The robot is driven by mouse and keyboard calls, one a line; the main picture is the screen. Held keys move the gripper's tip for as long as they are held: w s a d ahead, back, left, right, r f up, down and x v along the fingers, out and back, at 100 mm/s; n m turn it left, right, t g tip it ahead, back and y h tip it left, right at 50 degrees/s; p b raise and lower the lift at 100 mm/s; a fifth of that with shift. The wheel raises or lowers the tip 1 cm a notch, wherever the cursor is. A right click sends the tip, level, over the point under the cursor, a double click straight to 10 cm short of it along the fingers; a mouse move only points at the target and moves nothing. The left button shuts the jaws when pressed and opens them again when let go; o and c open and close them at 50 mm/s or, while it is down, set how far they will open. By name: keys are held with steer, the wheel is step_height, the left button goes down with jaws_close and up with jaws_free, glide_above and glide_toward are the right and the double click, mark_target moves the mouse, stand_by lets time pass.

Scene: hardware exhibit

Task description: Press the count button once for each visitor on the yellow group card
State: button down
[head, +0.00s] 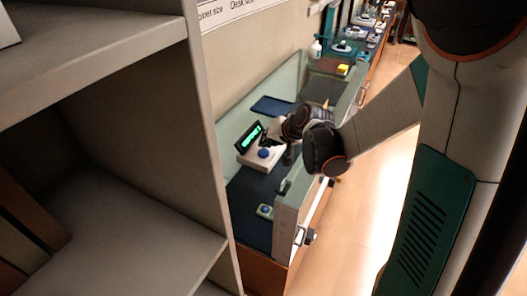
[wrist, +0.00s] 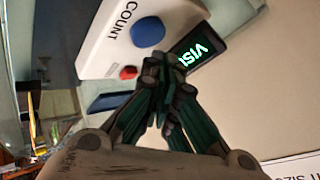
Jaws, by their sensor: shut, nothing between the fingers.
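The white counter box (head: 260,156) stands on a dark mat, with a blue dome button (head: 264,153) and a tilted dark display with green glowing characters. In the wrist view the box (wrist: 110,45) shows the word COUNT beside the blue button (wrist: 147,32), a smaller red button (wrist: 128,72), and the display (wrist: 198,52) with part of a word in green. My gripper (wrist: 165,66) is shut and empty, its tips close to the buttons and display. I cannot tell whether it touches the box. I cannot make out a yellow group card for certain.
A yellow block-like item (head: 342,69) lies farther along the counter near a white bottle (head: 315,48). A dark blue tray (head: 271,106) lies behind the box. Clear panels edge the counter; a shelf (head: 120,220) fills the left.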

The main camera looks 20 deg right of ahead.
mark_target(266, 151)
steer(key=shift+r+p, duration=1.55)
steer(key=shift+r, duration=0.85)
